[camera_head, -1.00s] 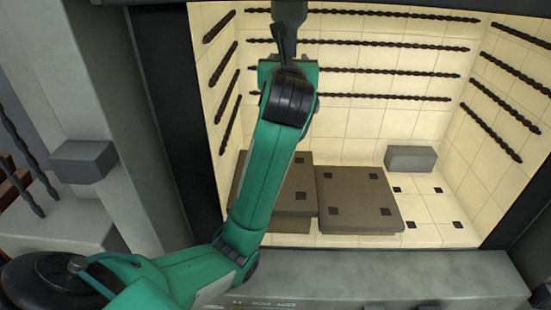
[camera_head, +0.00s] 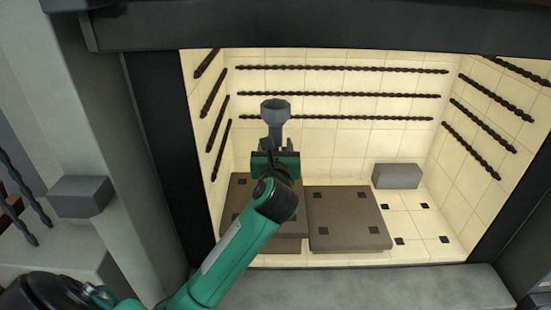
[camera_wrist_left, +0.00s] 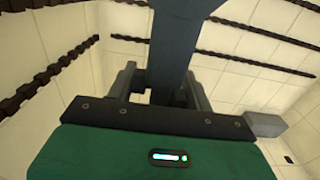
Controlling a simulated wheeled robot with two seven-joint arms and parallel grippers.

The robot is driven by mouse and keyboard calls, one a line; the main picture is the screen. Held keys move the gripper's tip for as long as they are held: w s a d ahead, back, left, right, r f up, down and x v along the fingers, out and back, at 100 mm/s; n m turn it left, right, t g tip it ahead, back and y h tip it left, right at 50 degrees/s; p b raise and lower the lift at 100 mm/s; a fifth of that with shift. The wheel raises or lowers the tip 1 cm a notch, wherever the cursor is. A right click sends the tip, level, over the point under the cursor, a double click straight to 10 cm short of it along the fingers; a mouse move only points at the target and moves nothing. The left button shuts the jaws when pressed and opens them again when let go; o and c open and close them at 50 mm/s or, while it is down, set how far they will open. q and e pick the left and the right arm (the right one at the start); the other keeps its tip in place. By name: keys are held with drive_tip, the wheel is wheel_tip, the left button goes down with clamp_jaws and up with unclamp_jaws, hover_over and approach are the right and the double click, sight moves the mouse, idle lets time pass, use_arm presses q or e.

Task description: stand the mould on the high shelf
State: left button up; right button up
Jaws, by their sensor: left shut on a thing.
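The mould (camera_head: 275,112), a blue-grey piece with a wide faceted top and a narrower stem, is held upright inside the kiln. My left gripper (camera_head: 275,147) is shut on its lower part. The mould fills the top middle of the left wrist view (camera_wrist_left: 180,40), between the fingers (camera_wrist_left: 165,88). Two brown shelf plates lie below: a left plate (camera_head: 237,197), partly hidden by my arm, and a right plate (camera_head: 345,212). The left one seems the higher, but the heights are hard to tell. The mould is apart from both. My right gripper is not in view.
A grey block (camera_head: 397,176) stands at the back right on the pale tiled floor (camera_head: 425,225). Dark twisted heating rods (camera_head: 340,95) line the back and side walls. The dark lintel (camera_head: 320,30) and door frame (camera_head: 160,150) bound the opening.

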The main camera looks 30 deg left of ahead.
use_arm(q)
drive_tip(key=shift+f, duration=0.65)
wheel_tip(320, 180, down, 2)
drive_tip(key=shift+f+p, duration=0.2)
drive_tip(key=shift+p, duration=0.15)
drive_tip(key=shift+f, duration=0.45)
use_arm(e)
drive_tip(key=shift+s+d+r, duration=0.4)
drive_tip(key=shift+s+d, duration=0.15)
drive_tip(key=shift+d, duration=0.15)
use_arm(q)
drive_tip(key=shift+f, duration=0.1)
drive_tip(key=o, duration=0.9)
drive_tip(key=shift+f, duration=0.15)
drive_tip(key=shift+c, duration=0.2)
drive_tip(key=o, duration=0.4)
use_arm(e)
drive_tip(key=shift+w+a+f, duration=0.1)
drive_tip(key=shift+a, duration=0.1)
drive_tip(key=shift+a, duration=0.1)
